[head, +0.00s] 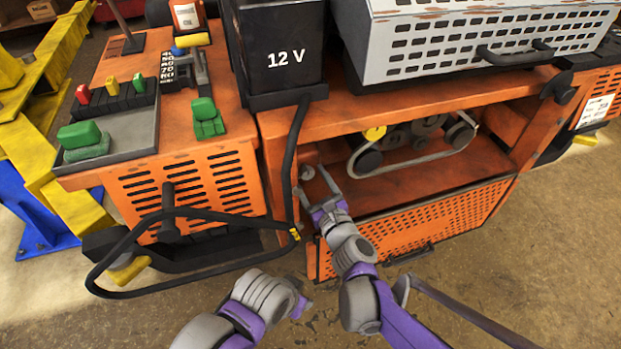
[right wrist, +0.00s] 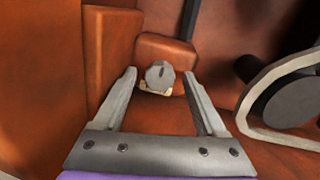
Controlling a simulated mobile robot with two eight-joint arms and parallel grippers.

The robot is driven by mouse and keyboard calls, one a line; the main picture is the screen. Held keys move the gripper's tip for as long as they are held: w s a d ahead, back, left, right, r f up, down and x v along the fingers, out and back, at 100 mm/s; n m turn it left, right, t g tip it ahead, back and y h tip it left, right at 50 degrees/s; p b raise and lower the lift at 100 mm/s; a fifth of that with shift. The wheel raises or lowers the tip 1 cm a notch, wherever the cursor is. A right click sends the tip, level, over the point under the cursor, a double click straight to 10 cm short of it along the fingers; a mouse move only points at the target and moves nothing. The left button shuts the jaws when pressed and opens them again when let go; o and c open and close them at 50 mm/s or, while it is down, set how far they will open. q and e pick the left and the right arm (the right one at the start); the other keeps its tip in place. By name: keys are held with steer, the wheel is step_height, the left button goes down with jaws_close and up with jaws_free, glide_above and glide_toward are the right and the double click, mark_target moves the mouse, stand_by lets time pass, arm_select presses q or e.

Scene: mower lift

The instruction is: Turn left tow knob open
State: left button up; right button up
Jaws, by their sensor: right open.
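A small grey round knob (right wrist: 160,75) sits on a light base inside the orange mower body, in the middle of the right wrist view. In the head view the knob (head: 306,173) shows small at the left end of the open bay. My right gripper (head: 312,184) is open in front of it. In the right wrist view the fingers of this gripper (right wrist: 160,82) stand apart on either side of the knob, with visible gaps, and hold nothing. My left gripper (head: 301,304) is low in the head view, away from the knob; its jaw state is unclear.
A black cable (head: 289,165) hangs just left of the knob. A belt and pulleys (right wrist: 285,103) lie to its right. An orange perforated flap (head: 430,228) hangs below the bay. The black 12 V battery (head: 280,45) stands above.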

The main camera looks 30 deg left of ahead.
steer(key=shift+a, duration=0.1)
jaws_close()
stand_by(0.3)
steer(key=n+p, duration=0.3)
steer(key=n, duration=0.1)
steer(key=shift+r, duration=0.15)
steer(key=n+p, duration=0.2)
steer(key=n, duration=0.2)
steer(key=shift+h, duration=0.4)
steer(key=n+p, duration=0.3)
steer(key=n, duration=0.2)
steer(key=shift+n+h+p, duration=0.3)
steer(key=shift+n+p, duration=1)
steer(key=shift+n, duration=0.7)
steer(key=shift+t, duration=0.3)
